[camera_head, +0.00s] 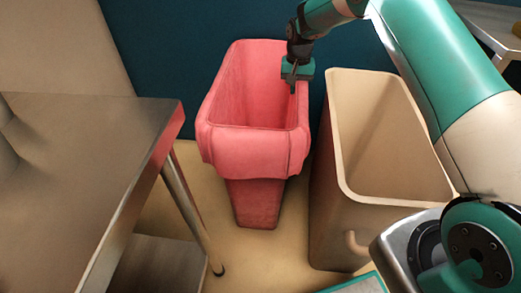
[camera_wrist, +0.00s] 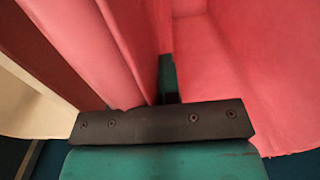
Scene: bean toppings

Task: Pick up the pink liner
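The pink liner (camera_head: 252,148) lines an upright bin, its top folded outward over the rim. My gripper (camera_head: 293,88) is at the liner's right-hand rim, pointing down. In the wrist view, the liner (camera_wrist: 215,70) fills most of the picture. One dark finger shows near the middle of my gripper (camera_wrist: 165,85), close against a pink fold. The other finger is hidden by that fold. The gripper appears shut on the liner's edge.
A beige open bin (camera_head: 352,205) stands close on the right of the liner, beneath my arm. A metal table (camera_head: 100,150) stands on the left, its leg near the liner's bin. A dark teal wall (camera_head: 180,45) is behind. Some floor is clear in front of the pink liner.

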